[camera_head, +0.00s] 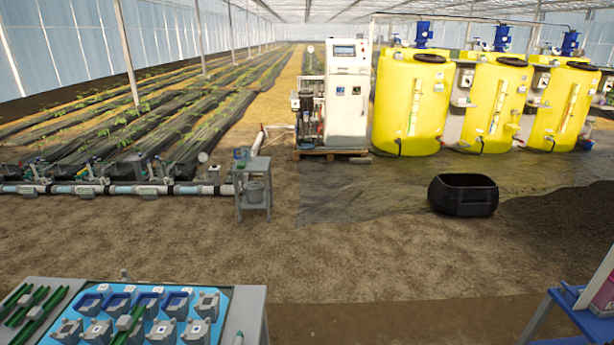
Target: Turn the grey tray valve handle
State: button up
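A blue tray (226,297) lies on a grey bench (252,305) at the bottom left, cut off by the lower edge. It holds several grey square valve-like pieces, one of them at the tray's right side (207,305). A green bar with a grey block (126,322) lies across the tray's middle. More green bars with grey blocks (27,301) lie left of the tray. I cannot tell which part is the grey tray valve handle, or how it is turned. My gripper is not in view.
A small grey stand (253,189) is beyond the bench, beside a white pipe (140,190). A black tub (463,195) sits on the ground at right. A white cabinet (348,95) and yellow tanks (415,100) stand behind. A blue-framed table (575,310) is at lower right. Bare soil lies between.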

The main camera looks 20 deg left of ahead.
aim_at(125, 278)
jog(key=i+u, duration=0.15)
jog(key=i, duration=0.35)
jog(key=i+l+u, duration=0.2)
jog(key=i, duration=0.3)
jog(key=i+l+u, duration=0.15)
jog(key=i, duration=0.4)
jog(key=i+l+u, duration=0.2)
jog(key=i, duration=0.25)
jog(key=i+u, duration=0.2)
jog(key=i, duration=0.5)
jog(key=i+u, duration=0.2)
jog(key=i, duration=0.45)
jog(key=i+l+u, duration=0.15)
jog(key=i, duration=0.55)
jog(key=i+u, duration=0.4)
jog(key=i+l+u, duration=0.1)
jog(key=i+u, duration=0.35)
jog(key=i+l+u, duration=0.25)
jog(key=i+u, duration=0.15)
